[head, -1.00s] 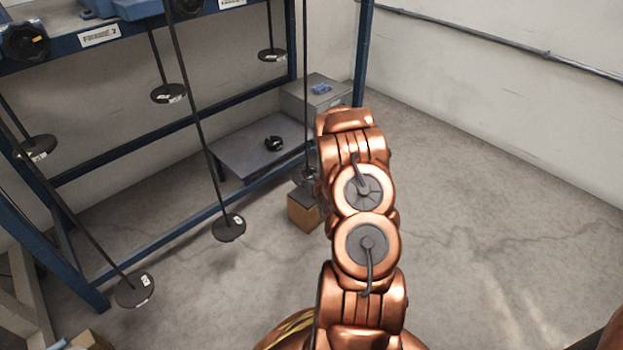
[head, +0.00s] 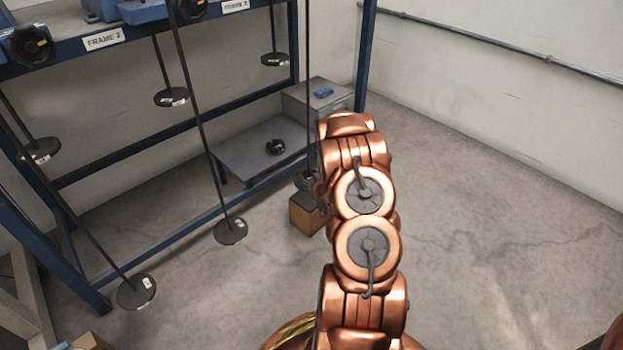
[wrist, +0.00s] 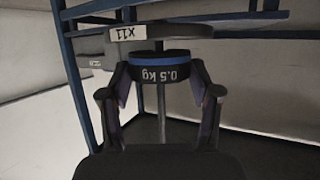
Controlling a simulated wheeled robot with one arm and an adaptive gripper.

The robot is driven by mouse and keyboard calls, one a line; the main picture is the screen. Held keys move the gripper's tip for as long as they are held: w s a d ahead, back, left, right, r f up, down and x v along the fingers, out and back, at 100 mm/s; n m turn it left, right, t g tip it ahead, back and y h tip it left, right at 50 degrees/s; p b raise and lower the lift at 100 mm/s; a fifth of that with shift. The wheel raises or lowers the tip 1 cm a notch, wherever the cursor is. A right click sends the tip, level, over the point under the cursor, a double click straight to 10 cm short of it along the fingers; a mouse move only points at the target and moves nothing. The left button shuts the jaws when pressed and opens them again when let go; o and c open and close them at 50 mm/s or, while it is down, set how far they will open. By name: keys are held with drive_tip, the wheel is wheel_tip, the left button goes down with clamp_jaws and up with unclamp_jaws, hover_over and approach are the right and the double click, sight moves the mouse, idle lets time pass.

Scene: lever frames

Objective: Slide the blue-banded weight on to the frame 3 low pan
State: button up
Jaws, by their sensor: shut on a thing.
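The blue-banded weight (wrist: 162,72), a dark disc marked 0.5 kg, is between the fingers of my gripper (wrist: 163,80) in the wrist view. The writing on it appears upside down there. A hanging rod (wrist: 161,125) lines up with the weight, and a round pan (wrist: 190,32) with a white tag lies directly beyond it, very close. I cannot tell whether weight and pan touch. In the head view my arm hides my gripper and the weight. The frame 3 low pan (head: 306,181) shows partly at the arm's left edge.
A cardboard box (head: 306,214) stands just below that pan. A grey shelf (head: 240,160) with a black object (head: 275,147) and a grey box (head: 318,97) are behind. Other rods with pans (head: 230,231) hang to the left. The floor at right is clear.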

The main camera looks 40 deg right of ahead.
drive_tip(key=shift+w+d, duration=0.4)
drive_tip(key=shift+w, duration=0.35)
idle(0.8)
drive_tip(key=shift+f, duration=0.35)
idle(0.5)
drive_tip(key=o, duration=1.4)
drive_tip(key=shift+o, duration=0.2)
drive_tip(key=shift+f, duration=0.1)
drive_tip(key=shift+s+a+p, duration=0.1)
drive_tip(key=shift+s+p, duration=0.05)
drive_tip(key=shift+p, duration=0.15)
drive_tip(key=shift+p+v, duration=0.6)
drive_tip(key=shift+v, duration=2.8)
